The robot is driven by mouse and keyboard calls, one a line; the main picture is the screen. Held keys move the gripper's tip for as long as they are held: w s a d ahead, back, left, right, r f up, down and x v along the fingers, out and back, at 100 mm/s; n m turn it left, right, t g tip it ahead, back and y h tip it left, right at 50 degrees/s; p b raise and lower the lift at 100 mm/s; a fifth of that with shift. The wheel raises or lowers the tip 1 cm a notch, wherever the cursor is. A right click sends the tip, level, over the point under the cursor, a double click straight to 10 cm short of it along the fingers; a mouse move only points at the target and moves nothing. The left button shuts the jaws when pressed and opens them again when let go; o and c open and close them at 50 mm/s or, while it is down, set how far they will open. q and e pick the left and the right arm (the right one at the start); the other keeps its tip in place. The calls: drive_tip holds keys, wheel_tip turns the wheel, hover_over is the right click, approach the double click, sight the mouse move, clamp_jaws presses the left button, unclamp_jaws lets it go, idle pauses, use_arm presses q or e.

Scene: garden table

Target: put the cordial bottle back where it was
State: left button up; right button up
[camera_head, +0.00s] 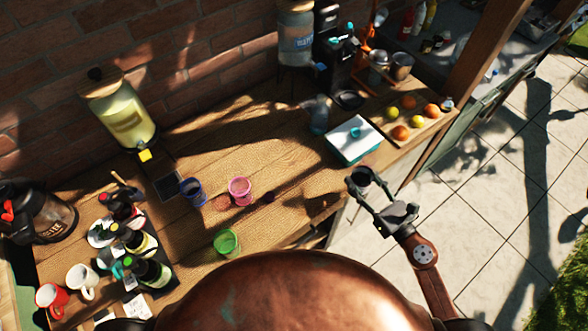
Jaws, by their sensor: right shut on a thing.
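My right gripper (378,194) is shut on a small dark cup-like thing (363,176), held just off the table's front edge, right of centre. I cannot tell whether this thing is the cordial bottle. Several bottles stand or lean on a dark rack at the left: a red-topped one (121,207), a dark one (135,239) and a green one with a pale label (149,270). I cannot tell which of them, if any, is the cordial bottle. My left gripper is not in view.
Blue (193,191), pink (240,188) and green (227,242) cups stand mid-table. A teal-edged white box (354,139) and a fruit board (432,122) are at the right, a drink dispenser (125,115) at the back left. The wood around (285,165) is clear.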

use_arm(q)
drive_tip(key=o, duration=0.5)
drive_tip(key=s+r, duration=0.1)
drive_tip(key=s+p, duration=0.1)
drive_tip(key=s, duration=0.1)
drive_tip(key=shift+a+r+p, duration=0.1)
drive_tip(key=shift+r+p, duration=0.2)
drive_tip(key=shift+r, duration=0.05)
use_arm(e)
drive_tip(key=s+a+r+n+g+y+p, duration=0.15)
drive_tip(key=s+a+r, duration=0.25)
drive_tip(key=a, duration=0.4)
drive_tip(key=s+a+r+n+g+y, duration=0.3)
drive_tip(key=s+a+r, duration=0.1)
drive_tip(key=a, duration=0.5)
drive_tip(key=shift+y, duration=0.25)
drive_tip(key=w+a+f+b, duration=0.1)
drive_tip(key=w+f, duration=0.3)
drive_tip(key=w+f+b, duration=0.1)
drive_tip(key=w+f, duration=0.3)
drive_tip(key=w, duration=0.1)
drive_tip(key=w+a+f+b, duration=0.1)
drive_tip(key=w+f, duration=0.3)
drive_tip(key=f, duration=0.1)
drive_tip(key=shift+w+a, duration=0.35)
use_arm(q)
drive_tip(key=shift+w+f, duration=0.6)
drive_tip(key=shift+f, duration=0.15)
use_arm(e)
drive_tip(key=shift+r, duration=0.1)
